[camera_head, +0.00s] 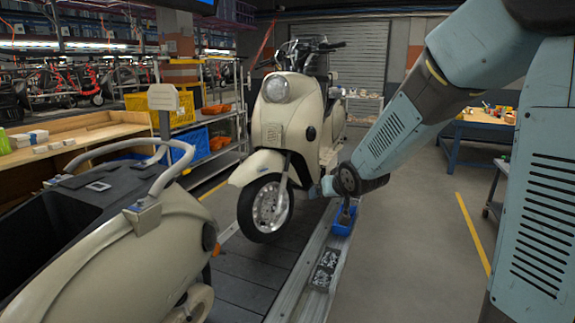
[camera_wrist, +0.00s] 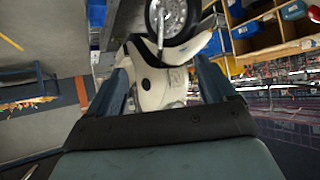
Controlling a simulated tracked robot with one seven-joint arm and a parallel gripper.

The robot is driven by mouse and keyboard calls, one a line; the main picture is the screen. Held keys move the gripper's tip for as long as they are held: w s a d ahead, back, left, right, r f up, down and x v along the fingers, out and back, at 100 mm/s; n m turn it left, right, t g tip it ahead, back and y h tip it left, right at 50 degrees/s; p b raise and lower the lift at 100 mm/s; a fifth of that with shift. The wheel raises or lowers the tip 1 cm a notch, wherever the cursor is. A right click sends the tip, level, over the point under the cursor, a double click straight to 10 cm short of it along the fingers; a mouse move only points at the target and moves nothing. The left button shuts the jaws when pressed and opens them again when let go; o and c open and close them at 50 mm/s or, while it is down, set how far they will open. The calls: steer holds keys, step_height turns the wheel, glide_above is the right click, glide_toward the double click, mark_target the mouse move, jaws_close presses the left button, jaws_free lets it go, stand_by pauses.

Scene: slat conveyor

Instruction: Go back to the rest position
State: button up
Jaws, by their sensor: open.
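My gripper (camera_head: 322,188) is at the end of my arm, which reaches in from the right in the head view. It points left toward the front of a cream scooter (camera_head: 272,128), close to its front wheel and fork. Whether it touches the scooter cannot be told. In the wrist view my gripper (camera_wrist: 163,74) has its two fingers wide apart with nothing held between them. The cream scooter (camera_wrist: 152,92) shows beyond and between the fingers, with its wheel at the top. Part of the scooter's lower body is hidden behind my arm in the head view.
A workbench (camera_head: 478,133) stands at the right. Floor right of the rail is clear.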

steer(key=s+d+r+m+g+h, duration=0.1)
steer(key=s+d+r, duration=0.3)
steer(key=s, duration=0.2)
steer(key=s+d+r+g+h, duration=0.1)
steer(key=s+d+r+h, duration=0.15)
steer(key=s+d, duration=0.35)
steer(key=s+d+r+g, duration=0.1)
steer(key=s, duration=0.8)
steer(key=s+d+r+m+g, duration=0.1)
steer(key=s+r, duration=0.1)
steer(key=s, duration=0.7)
steer(key=shift+s+r+g+y, duration=0.2)
steer(key=shift+s+g+y, duration=0.05)
steer(key=shift+g+y, duration=0.1)
